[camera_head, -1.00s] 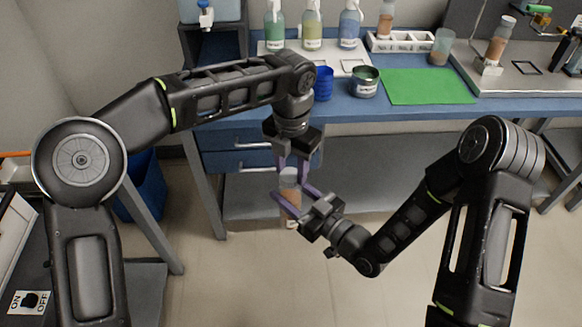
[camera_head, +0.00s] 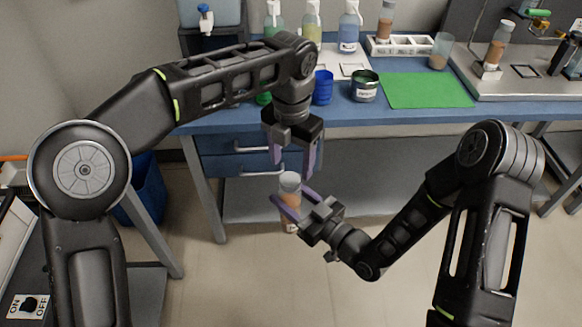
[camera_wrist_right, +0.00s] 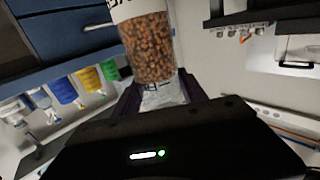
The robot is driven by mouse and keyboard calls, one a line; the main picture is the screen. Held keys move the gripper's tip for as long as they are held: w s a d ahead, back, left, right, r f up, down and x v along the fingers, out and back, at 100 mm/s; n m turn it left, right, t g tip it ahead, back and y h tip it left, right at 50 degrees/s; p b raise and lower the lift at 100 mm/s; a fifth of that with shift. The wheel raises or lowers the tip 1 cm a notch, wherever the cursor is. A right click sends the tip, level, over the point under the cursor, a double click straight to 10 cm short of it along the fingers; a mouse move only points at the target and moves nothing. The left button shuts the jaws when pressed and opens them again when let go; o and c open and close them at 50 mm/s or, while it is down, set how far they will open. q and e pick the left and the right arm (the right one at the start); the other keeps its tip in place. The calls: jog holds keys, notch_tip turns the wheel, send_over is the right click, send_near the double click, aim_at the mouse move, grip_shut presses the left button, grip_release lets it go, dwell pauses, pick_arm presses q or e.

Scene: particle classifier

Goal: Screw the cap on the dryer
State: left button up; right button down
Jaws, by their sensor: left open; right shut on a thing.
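The dryer, a clear bottle of brown-orange grains (camera_head: 290,193) with a pale grey-white top (camera_head: 290,179), stands upright in my right gripper (camera_head: 289,198). In the right wrist view its grains (camera_wrist_right: 150,48) and part of a label show large, with a clear or whitish part between the fingers. I cannot tell whether the pale top is a fully seated cap. My right gripper is shut around the bottle in front of the bench. My left gripper (camera_head: 293,165) is open, pointing down just above the bottle's top, with nothing visible between its fingers.
The blue bench (camera_head: 400,117) is behind the grippers. On it are a green mat (camera_head: 425,88), a labelled jar (camera_head: 365,87), a blue cup stack (camera_head: 323,88), a white rack (camera_head: 402,45) and several bottles. Another grain bottle (camera_head: 499,47) stands at right. The floor in front is clear.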

pick_arm(q)
jog(key=shift+r, duration=0.25)
jog(key=shift+d, duration=0.1)
jog(key=shift+c, duration=0.2)
